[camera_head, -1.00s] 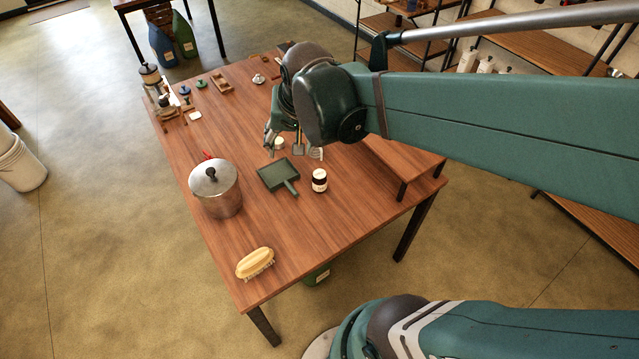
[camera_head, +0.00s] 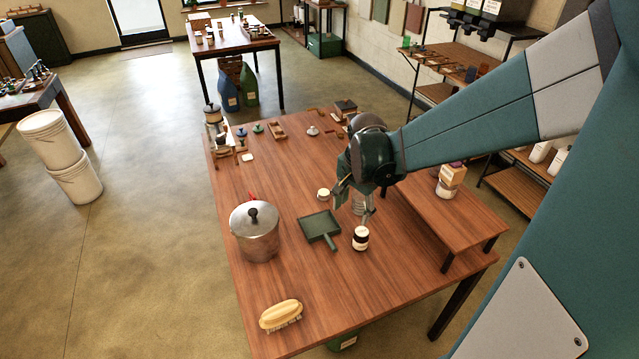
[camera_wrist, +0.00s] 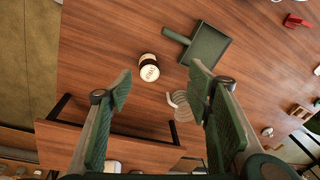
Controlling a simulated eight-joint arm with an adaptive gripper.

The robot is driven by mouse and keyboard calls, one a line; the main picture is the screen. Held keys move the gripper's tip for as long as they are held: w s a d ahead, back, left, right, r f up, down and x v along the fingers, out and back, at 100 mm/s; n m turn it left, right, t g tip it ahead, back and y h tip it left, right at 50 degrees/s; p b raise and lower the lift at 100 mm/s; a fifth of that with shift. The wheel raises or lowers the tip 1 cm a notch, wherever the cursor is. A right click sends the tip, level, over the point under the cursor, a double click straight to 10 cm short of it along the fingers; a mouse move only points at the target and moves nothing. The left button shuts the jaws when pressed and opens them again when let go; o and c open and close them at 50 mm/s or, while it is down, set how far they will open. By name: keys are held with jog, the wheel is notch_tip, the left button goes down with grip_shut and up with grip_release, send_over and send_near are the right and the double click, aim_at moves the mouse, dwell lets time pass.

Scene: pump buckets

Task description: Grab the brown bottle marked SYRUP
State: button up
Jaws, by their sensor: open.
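A small dark brown bottle or jar with a white lid and pale label (camera_head: 360,239) stands upright on the wooden table, right of the green dustpan. Its label is too small to read in the head view. In the wrist view it shows from above as a round white top with blurred dark lettering (camera_wrist: 149,67), so I cannot confirm SYRUP. My gripper (camera_head: 353,207) is open and empty, pointing down just behind the bottle. In the wrist view the bottle lies ahead of the gap between the fingertips (camera_wrist: 160,82), nearer the left finger, and nothing touches it.
The green dustpan (camera_head: 319,226) lies beside the bottle. A steel pot (camera_head: 256,240) and a brush (camera_head: 281,315) are further left. A raised wooden shelf (camera_head: 450,217) stands on the right.

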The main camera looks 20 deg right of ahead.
aim_at(362, 231)
jog(key=d+f+m, duration=0.1)
jog(key=d+f, duration=0.1)
jog(key=f, duration=0.1)
jog(key=w+d+f+m+g+b, duration=0.1)
jog(key=f, duration=0.3)
jog(key=w+d+f+m+b, duration=0.1)
jog(key=d+f+m, duration=0.1)
jog(key=f, duration=0.2)
jog(key=shift+d+f+g, duration=0.25)
jog(key=shift+d+g, duration=0.05)
jog(key=shift+f+b, duration=0.4)
jog(key=shift+f, duration=0.85)
jog(key=shift+f, duration=0.1)
jog(key=shift+s+f+b, duration=0.15)
jog(key=shift+f+b, duration=0.5)
jog(key=shift+f, duration=1.85)
jog(key=shift+c, duration=0.2)
jog(key=c, duration=1)
